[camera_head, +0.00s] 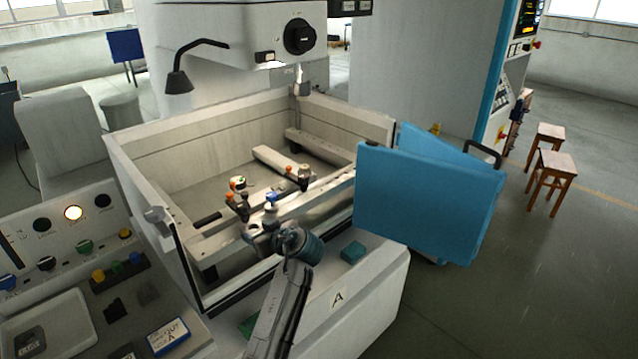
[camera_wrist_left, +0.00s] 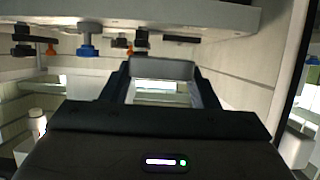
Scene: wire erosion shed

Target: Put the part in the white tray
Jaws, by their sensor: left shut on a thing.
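My left gripper (camera_head: 262,232) reaches over the front wall into the machine's tank, close to the clamp rail. It is shut on a grey part (camera_wrist_left: 162,69), which shows between the dark fingertips in the left wrist view. In the head view the part is too small and too much covered by the gripper to make out clearly. The white tray (camera_head: 77,298) sits on the console at the lower left, with a dark item in it. My right gripper is in neither view.
The clamp rail (camera_head: 322,199) carries orange, dark and blue knobs; a blue knob (camera_wrist_left: 87,42) shows near the fingers. The tank's left wall (camera_head: 140,185) stands between the gripper and the console. An OUT A sign (camera_head: 168,336) lies right of the tray. A blue door (camera_head: 430,205) stands open at right.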

